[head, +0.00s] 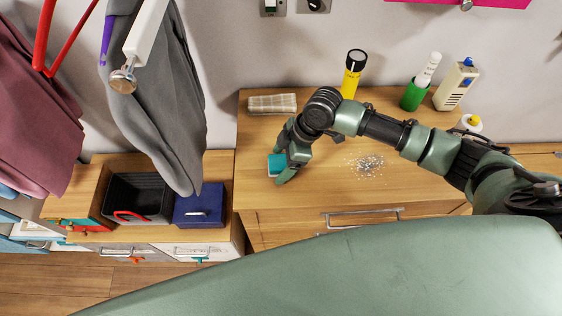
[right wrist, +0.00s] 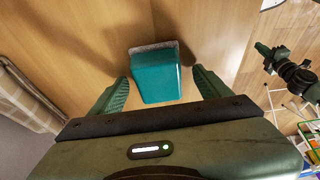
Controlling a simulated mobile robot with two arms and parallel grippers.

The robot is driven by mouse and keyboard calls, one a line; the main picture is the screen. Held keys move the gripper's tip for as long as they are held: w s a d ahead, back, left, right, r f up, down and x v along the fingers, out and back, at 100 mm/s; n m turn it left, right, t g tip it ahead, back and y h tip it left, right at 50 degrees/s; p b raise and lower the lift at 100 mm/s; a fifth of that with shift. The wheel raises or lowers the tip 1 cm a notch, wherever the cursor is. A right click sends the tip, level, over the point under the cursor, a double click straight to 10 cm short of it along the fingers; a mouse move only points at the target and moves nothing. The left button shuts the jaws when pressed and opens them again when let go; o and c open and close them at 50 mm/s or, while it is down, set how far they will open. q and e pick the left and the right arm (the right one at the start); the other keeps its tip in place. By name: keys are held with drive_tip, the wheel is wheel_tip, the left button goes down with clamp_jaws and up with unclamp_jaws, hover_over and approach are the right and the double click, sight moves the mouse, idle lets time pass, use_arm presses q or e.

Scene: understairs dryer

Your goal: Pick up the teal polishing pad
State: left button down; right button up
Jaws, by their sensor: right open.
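The teal polishing pad (head: 274,163) lies on the wooden dresser top near its front left edge. In the right wrist view the pad (right wrist: 156,76) is a teal block with a grey layer along its far side. My right gripper (head: 282,166) is lowered at the pad, with part of the pad hidden behind it in the head view. In the right wrist view my right gripper (right wrist: 160,85) is open, with one finger on each side of the pad and gaps between fingers and pad.
Pale crumbs (head: 367,165) lie right of the pad. A grey garment (head: 160,100) hangs at left.

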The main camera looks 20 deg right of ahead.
sight(281, 161)
drive_tip(key=shift+c, duration=0.4)
drive_tip(key=c, duration=1.4)
use_arm(q)
drive_tip(key=shift+s+f, duration=0.1)
drive_tip(key=shift+s, duration=1)
